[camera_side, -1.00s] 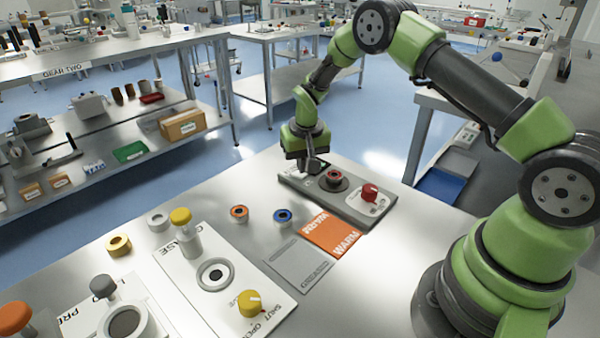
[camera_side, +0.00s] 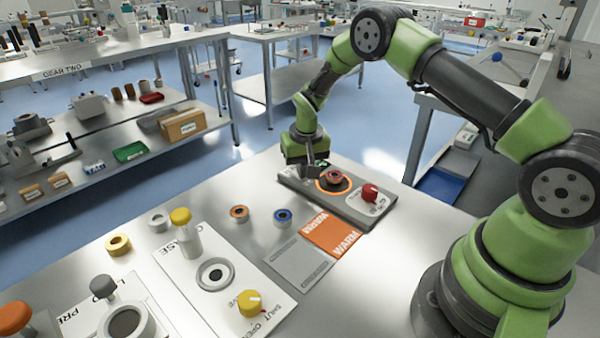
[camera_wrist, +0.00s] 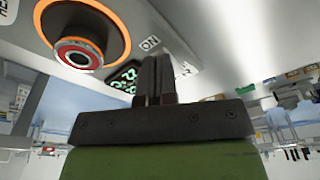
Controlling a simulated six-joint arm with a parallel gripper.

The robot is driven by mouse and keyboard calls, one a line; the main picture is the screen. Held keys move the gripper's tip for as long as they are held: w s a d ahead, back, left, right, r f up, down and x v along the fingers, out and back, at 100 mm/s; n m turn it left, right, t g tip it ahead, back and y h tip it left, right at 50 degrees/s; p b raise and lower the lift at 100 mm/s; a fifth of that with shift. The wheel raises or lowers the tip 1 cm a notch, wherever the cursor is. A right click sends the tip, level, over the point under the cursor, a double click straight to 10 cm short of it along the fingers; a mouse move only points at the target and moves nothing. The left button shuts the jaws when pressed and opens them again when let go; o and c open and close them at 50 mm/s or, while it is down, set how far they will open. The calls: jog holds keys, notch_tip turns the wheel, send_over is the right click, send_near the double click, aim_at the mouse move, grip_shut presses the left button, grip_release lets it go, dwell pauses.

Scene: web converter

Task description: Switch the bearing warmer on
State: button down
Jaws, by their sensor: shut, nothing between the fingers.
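The bearing warmer is a grey panel (camera_side: 355,208) at the far edge of the table. Its round dark plate carries a bearing with a red ring (camera_side: 334,178), also in the wrist view (camera_wrist: 78,54). An orange ring (camera_side: 320,186) glows around the plate. A green lit display (camera_wrist: 124,77) shows beside the plate in the wrist view, close to an "ON" label (camera_wrist: 150,43). My gripper (camera_side: 310,166) is shut and empty, fingers down at the panel's left end. Its fingertips (camera_wrist: 156,62) hide what lies under them; I cannot tell whether they touch it.
A red knob (camera_side: 369,192) stands on the panel's right end. An orange WARM mat (camera_side: 332,232) and a grey mat (camera_side: 298,263) lie in front. Loose orange (camera_side: 239,213) and blue (camera_side: 283,217) bearings lie to the left. A grease station with a yellow knob (camera_side: 249,303) stands nearer.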

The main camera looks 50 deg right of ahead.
jog(key=shift+r, duration=3.5)
